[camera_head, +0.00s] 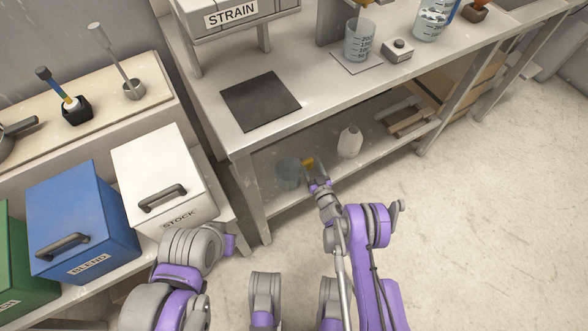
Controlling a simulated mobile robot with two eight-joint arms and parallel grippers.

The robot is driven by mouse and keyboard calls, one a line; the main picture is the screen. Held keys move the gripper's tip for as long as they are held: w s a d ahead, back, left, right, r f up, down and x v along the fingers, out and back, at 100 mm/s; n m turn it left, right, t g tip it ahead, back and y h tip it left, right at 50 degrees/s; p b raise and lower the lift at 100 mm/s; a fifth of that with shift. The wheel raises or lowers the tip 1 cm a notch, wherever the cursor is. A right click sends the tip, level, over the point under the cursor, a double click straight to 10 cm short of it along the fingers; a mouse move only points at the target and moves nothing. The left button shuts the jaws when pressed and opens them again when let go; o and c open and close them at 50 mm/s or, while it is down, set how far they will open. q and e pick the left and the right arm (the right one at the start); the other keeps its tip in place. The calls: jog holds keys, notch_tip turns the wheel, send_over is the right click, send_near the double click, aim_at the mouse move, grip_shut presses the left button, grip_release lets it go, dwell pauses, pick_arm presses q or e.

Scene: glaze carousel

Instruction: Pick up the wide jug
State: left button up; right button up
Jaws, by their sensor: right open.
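A clear grey jug-like vessel (288,173) stands upright on the lower shelf of the metal bench. Two clear jugs with measuring marks stand on the bench top: one (358,42) on a thin pad, the other (434,20) farther right, holding a blue-handled tool. I cannot tell for sure which is the wide jug. My right gripper (318,178) is open at the front of the lower shelf, just right of the grey vessel and apparently apart from it. A small yellow thing (308,163) shows behind its fingers.
A white bottle (350,142) and brown slats (405,115) are on the lower shelf (385,140). A bench leg (252,200) stands left of the grey vessel. White (165,170), blue (80,215) and green bins stand at left. Floor at right is clear.

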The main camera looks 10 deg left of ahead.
grip_shut()
dwell(0.4)
